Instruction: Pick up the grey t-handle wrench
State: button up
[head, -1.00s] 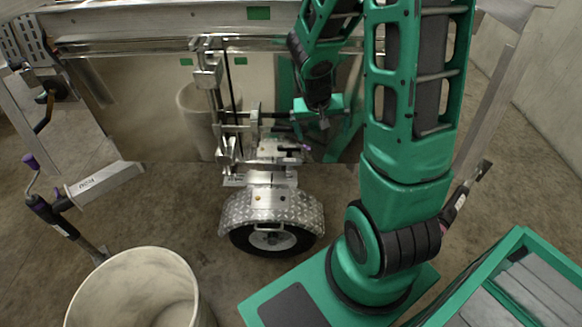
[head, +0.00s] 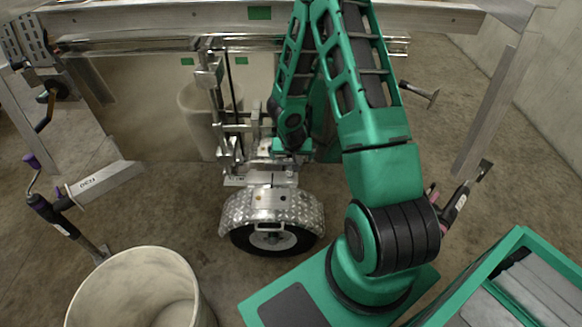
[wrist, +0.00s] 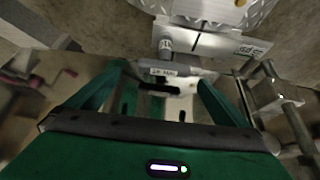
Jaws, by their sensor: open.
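A grey T-shaped tool, which looks like the t-handle wrench (head: 420,93), shows in the head view just right of my upper arm, its crossbar at the right end. My arm may hide part of its left end. My gripper (wrist: 162,76) is open in the wrist view, its two green fingers spread apart. In the head view my gripper is mostly hidden behind my forearm, near the metal coupling above the wheel.
A trailer wheel with a chequered fender (head: 272,207) stands below the coupling. A white bin (head: 140,290) is at the front left, a green-framed crate (head: 530,270) at the front right. Jack handles stand at left (head: 60,215) and right (head: 460,200).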

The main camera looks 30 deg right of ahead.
aim_at(290, 160)
jog(key=shift+a+x, duration=0.15)
jog(key=shift+x, duration=1.6)
jog(key=shift+a+x, duration=0.2)
jog(key=shift+x, duration=1.55)
jog(key=shift+w+f, duration=0.1)
jog(key=c, duration=1.5)
